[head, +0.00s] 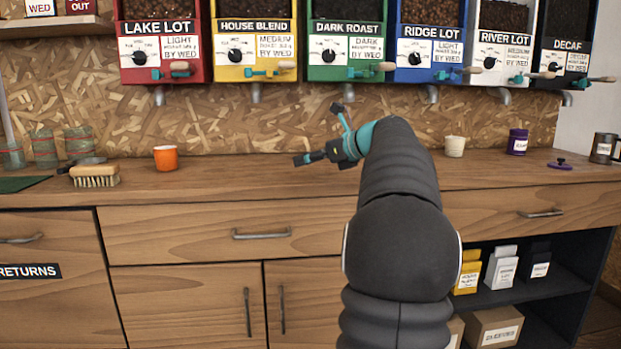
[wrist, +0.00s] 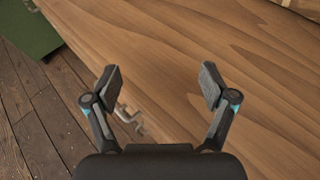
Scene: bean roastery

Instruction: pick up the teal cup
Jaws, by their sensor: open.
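I see no teal cup in either view; my arm hides part of the counter in the head view. My gripper (head: 312,158) is held out to the left above the wooden counter (head: 240,182). In the wrist view my gripper (wrist: 158,80) is open, with its two fingers wide apart and nothing between them but bare wood below. An orange cup (head: 166,158) stands on the counter left of my gripper. A cream cup (head: 454,146) stands to the right of my arm.
A brush (head: 95,176) and several glass jars (head: 42,146) are at the left. A purple jar (head: 517,142), a dark lid (head: 560,164) and a dark mug (head: 603,148) are at the right. Bean dispensers (head: 256,42) hang above. The counter between the orange cup and my gripper is clear.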

